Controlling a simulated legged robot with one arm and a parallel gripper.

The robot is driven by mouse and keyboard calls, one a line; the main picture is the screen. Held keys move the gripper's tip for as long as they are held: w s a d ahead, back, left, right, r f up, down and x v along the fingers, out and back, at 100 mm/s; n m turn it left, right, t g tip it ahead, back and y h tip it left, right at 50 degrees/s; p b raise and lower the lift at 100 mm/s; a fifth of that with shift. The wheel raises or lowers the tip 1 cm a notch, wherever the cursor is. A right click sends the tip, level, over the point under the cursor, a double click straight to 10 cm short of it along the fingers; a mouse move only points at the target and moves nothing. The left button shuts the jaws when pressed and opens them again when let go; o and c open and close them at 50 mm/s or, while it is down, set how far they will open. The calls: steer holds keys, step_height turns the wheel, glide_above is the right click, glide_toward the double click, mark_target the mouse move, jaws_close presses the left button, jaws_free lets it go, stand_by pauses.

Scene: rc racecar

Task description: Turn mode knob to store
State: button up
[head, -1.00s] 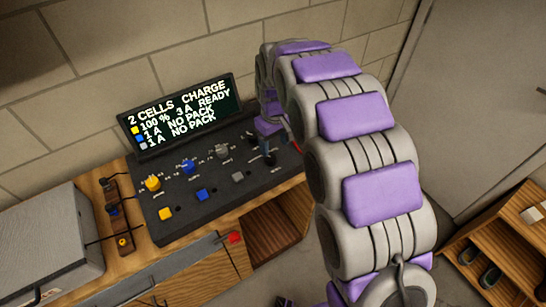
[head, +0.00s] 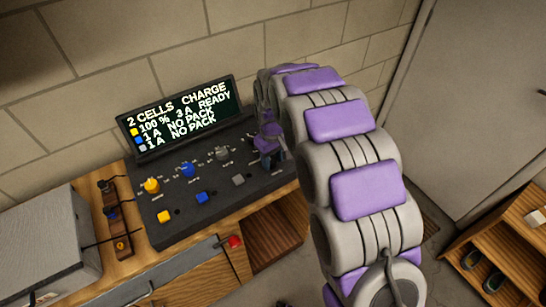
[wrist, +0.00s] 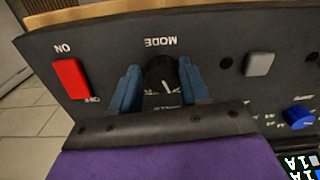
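The black mode knob (wrist: 161,74) sits below the upside-down MODE label in the wrist view. A white pointer line shows near it, but the small position labels are partly hidden and unreadable. My gripper (wrist: 159,80) has its two blue fingers on either side of the knob, apart and straddling it; firm contact cannot be made out. In the head view my gripper (head: 270,150) is at the right end of the black charger panel (head: 215,205), covering the knob. The screen (head: 183,118) reads "2 CELLS CHARGE", with "100% 3A READY" below.
A red on/off switch (wrist: 70,78) is left of the gripper in the wrist view, and a grey button (wrist: 259,64) and blue knob (wrist: 299,117) are to the right. A yellow knob (head: 151,186) and a grey knob (head: 222,153) stand on the panel. A grey box (head: 40,240) is at left.

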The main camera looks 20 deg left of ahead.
steer(key=shift+a+f, duration=0.1)
steer(key=shift+a, duration=0.3)
steer(key=c, duration=0.3)
steer(key=shift+d, duration=0.15)
steer(key=c, duration=0.3)
steer(key=shift+c, duration=0.2)
steer(key=shift+p, duration=0.3)
steer(key=m+p, duration=0.3)
steer(key=shift+r, duration=0.25)
steer(key=shift+f+m+p, duration=0.15)
steer(key=shift+m+p, duration=1.55)
steer(key=shift+m, duration=0.7)
